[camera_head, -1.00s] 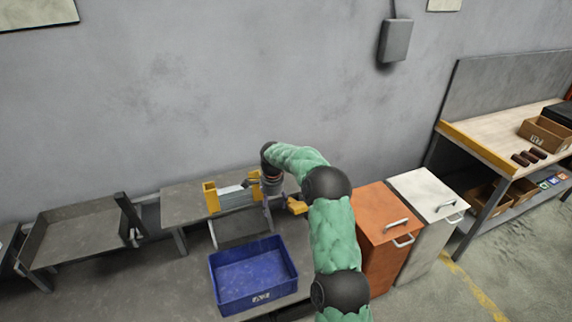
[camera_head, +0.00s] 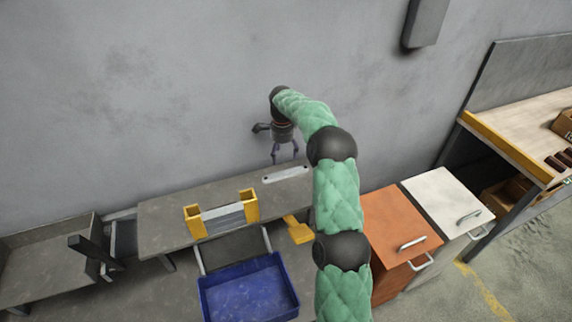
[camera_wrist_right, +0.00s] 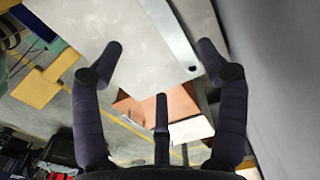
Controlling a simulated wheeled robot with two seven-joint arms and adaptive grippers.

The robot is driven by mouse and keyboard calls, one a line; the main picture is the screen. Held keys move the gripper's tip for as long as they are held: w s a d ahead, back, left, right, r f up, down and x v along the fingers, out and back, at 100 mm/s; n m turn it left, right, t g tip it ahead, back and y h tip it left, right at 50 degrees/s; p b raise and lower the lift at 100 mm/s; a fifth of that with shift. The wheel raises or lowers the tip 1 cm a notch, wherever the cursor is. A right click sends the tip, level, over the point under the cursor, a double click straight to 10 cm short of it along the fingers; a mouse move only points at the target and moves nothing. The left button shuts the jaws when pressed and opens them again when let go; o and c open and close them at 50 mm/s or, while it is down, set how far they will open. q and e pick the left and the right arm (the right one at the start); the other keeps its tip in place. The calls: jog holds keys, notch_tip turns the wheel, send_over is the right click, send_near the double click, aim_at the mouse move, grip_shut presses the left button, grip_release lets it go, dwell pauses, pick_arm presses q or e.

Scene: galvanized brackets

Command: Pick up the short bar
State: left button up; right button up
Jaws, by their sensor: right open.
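A flat light-grey metal bar (camera_head: 286,173) with holes lies on the raised grey shelf (camera_head: 165,222) near the wall; I take it for the short bar. My right gripper (camera_head: 285,158) is just above it, fingers spread, pointing down and empty. In the right wrist view, the bar (camera_wrist_right: 171,35) runs between the open fingers (camera_wrist_right: 160,48), a hole near its end. It looks apart from the fingers. Another grey piece (camera_head: 222,213) sits between two yellow uprights (camera_head: 194,221) on the shelf's front. My left gripper is out of view.
A blue bin (camera_head: 248,290) stands below the shelf's front. A yellow block (camera_head: 299,230) is at the shelf's right side. Orange (camera_head: 400,235) and white (camera_head: 447,200) cabinets stand to the right. The wall is close behind the gripper.

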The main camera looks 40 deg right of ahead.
jog(key=b, duration=0.2)
send_over(283, 175)
notch_tip(283, 175, down, 6)
jog(key=shift+r, duration=0.15)
notch_tip(283, 175, down, 5)
jog(key=shift+w+b, duration=0.1)
jog(key=shift+b, duration=0.9)
jog(key=shift+r, duration=0.1)
jog(key=c, duration=1.4)
